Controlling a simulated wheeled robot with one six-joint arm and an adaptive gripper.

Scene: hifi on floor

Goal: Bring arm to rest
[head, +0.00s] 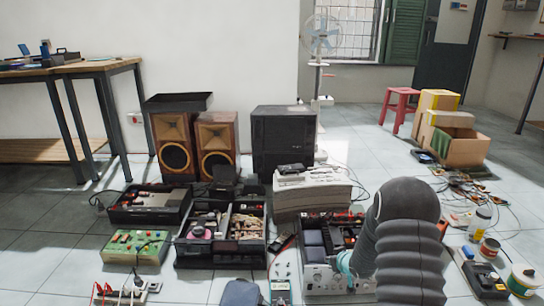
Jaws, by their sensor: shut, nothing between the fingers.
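My arm shows at the lower right of the head view as a thick dark grey, ribbed link with a rounded top, standing in front of the equipment on the floor. A small teal part shows at its left side; I cannot tell what it belongs to. My gripper itself cannot be made out in this view. The arm hides part of an open case (311,222) of electronics behind it.
Open boxes of parts (222,264) and a green board (137,246) crowd the floor ahead. Speakers (173,145) and a black cabinet (283,142) stand behind. Jars (523,280) and cables lie right. A workbench (75,70) is left; a red stool (402,94) stands farther back.

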